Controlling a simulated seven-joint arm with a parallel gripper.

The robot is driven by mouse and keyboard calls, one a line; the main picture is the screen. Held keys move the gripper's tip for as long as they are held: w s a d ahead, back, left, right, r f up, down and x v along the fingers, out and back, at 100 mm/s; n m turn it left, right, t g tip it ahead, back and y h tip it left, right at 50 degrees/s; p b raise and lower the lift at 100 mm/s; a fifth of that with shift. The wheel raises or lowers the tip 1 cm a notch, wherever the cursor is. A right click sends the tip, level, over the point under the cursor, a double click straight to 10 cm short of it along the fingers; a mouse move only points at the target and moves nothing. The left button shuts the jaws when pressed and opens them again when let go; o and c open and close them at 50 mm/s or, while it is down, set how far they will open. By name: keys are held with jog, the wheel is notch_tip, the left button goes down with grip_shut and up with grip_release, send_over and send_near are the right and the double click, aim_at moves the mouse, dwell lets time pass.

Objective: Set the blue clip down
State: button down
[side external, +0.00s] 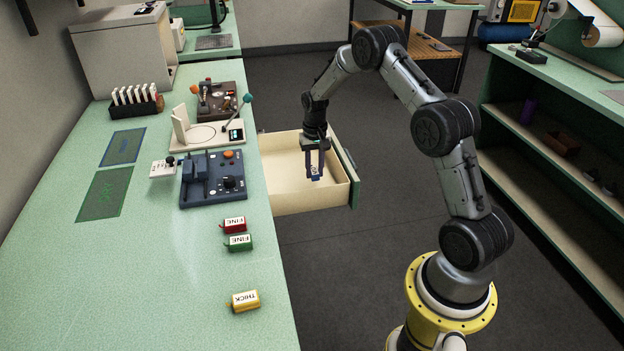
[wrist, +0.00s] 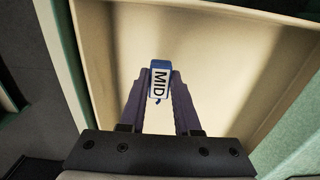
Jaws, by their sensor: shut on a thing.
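The blue clip (wrist: 159,82) shows in the wrist view, with a white label that reads MID. My gripper (wrist: 158,92) is shut on it, one finger on each side. In the side external view my gripper (side external: 314,176) points down into the open drawer (side external: 290,199) at the right edge of the green bench. The clip is small there and partly hidden between the fingers. I cannot tell whether it touches the drawer floor, which looks otherwise bare.
A red clip (side external: 234,224) and a green clip (side external: 238,243), both labelled FINE, lie on the bench (side external: 150,290). A yellow clip (side external: 245,300) labelled THICK lies nearer. A blue device (side external: 212,180) stands behind them. The drawer's front panel (side external: 350,172) stands right of my gripper.

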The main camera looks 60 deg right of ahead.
aim_at(312, 179)
jog(key=shift+w+d+f, duration=0.25)
jog(key=shift+w+f, duration=0.3)
jog(key=shift+f, duration=0.15)
jog(key=shift+w+d+f, duration=0.1)
jog(key=shift+f, duration=1.55)
jog(key=shift+f, duration=0.15)
jog(key=c, duration=0.6)
grip_release()
